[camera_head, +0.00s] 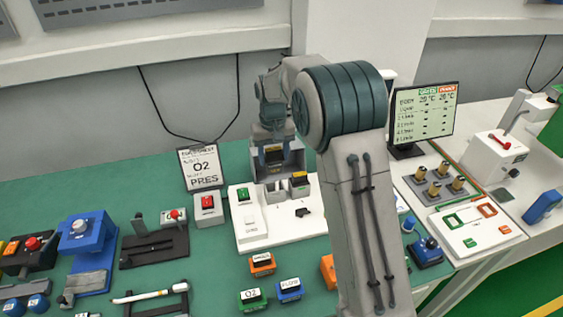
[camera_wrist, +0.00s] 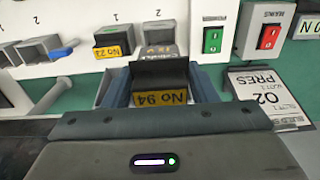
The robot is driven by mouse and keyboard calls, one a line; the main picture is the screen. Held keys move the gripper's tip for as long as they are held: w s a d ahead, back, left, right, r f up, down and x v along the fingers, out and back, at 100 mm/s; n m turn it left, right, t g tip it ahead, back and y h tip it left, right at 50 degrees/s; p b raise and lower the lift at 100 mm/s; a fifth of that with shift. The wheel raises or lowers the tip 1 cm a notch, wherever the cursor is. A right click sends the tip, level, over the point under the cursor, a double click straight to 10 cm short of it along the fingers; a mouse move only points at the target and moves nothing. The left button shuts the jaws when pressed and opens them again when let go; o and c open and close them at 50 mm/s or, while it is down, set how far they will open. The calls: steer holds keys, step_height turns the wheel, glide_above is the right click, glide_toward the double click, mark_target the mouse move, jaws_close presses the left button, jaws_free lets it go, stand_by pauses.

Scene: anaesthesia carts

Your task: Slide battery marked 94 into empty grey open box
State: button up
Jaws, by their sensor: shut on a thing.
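The battery marked 94 (camera_wrist: 160,78) is black with a yellow label, which reads upside down in the wrist view. My gripper (camera_wrist: 160,85) is shut on it, one finger on each side. In the head view my gripper (camera_head: 273,155) is above the back of a white panel (camera_head: 280,228), with the battery's yellow label just showing. A grey open box (camera_wrist: 161,31) under the mark 2 is right beyond the battery in the wrist view. Its inside is partly hidden, and I cannot tell whether the battery touches it.
Beside it, under mark 1, a grey box holds a battery marked 23 (camera_wrist: 113,50). A green switch (camera_wrist: 213,40), a red switch box (camera_wrist: 268,36) and an O2 PRES sign (camera_head: 201,167) stand close by. Small orange (camera_head: 262,265), blue (camera_head: 289,290) and green (camera_head: 251,299) blocks lie in front.

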mark_target(274, 149)
steer(key=shift+f+b, duration=1.9)
steer(key=shift+f, duration=1)
steer(key=shift+f+b, duration=1.45)
steer(key=shift+f, duration=0.85)
steer(key=o, duration=0.9)
steer(key=shift+r, duration=0.1)
step_height(274, 149, up, 14)
steer(key=shift+f+b, duration=0.2)
steer(key=shift+b, duration=0.25)
steer(key=shift+r, duration=0.1)
